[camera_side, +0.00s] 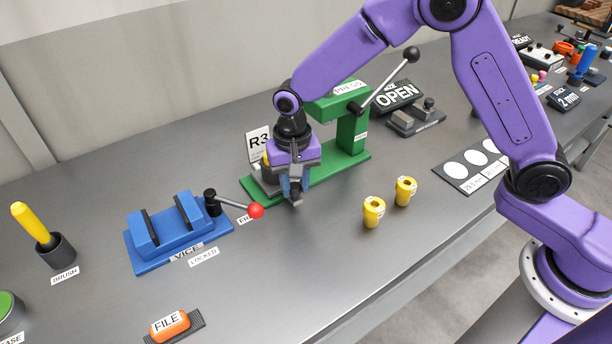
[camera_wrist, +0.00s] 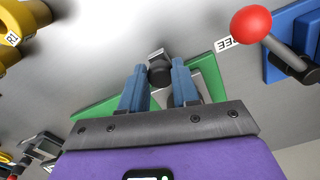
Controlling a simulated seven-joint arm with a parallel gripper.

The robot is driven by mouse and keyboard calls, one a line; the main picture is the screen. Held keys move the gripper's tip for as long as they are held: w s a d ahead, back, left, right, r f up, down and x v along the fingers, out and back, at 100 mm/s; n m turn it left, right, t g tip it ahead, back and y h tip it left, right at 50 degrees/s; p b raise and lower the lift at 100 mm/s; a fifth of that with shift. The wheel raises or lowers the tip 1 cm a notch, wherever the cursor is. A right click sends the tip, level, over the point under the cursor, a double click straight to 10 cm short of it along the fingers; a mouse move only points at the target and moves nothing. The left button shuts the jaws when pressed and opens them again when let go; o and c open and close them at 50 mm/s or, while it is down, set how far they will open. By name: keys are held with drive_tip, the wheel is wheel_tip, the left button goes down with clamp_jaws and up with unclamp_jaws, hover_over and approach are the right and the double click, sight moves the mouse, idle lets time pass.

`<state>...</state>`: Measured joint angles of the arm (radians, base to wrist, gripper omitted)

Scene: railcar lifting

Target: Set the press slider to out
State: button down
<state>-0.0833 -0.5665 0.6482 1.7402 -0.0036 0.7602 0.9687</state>
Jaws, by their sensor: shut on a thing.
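The green press (camera_side: 352,132) stands at the middle of the bench, its base plate under my gripper (camera_side: 295,190). In the wrist view, my gripper (camera_wrist: 160,82) has its blue fingers closed around the dark knob of the press slider (camera_wrist: 160,71). The green press base (camera_wrist: 203,60) shows on both sides of the fingers. In the side view, my gripper and wrist hide most of the slider and knob, so how far the slider is out cannot be told.
A blue vice (camera_side: 178,232) with a red-ended handle (camera_side: 256,211) stands close left of my gripper. Two yellow bushings (camera_side: 373,212) stand to the right. The press lever (camera_side: 390,80) rises behind. An orange file (camera_side: 169,326) lies at the front; the bench between is clear.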

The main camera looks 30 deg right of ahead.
drive_tip(key=shift+a+r, duration=0.1)
drive_tip(key=shift+a, duration=0.2)
drive_tip(key=c, duration=0.8)
unclamp_jaws()
drive_tip(key=shift+d+r, duration=0.1)
wheel_tip(320, 180, up, 17)
drive_tip(key=shift+r, duration=0.1)
drive_tip(key=s+d+f+n, duration=0.2)
drive_tip(key=s+d+n, duration=0.3)
drive_tip(key=s, duration=0.4)
drive_tip(key=s+d+f+n, duration=0.2)
drive_tip(key=s+d+n, duration=0.3)
drive_tip(key=s+d, duration=0.3)
drive_tip(key=s+d+f+n, duration=0.2)
drive_tip(key=s+d+n, duration=0.4)
drive_tip(key=s, duration=0.5)
drive_tip(key=shift+s+d+f, duration=0.25)
drive_tip(key=shift+s+d, duration=0.15)
drive_tip(key=shift+d, duration=0.25)
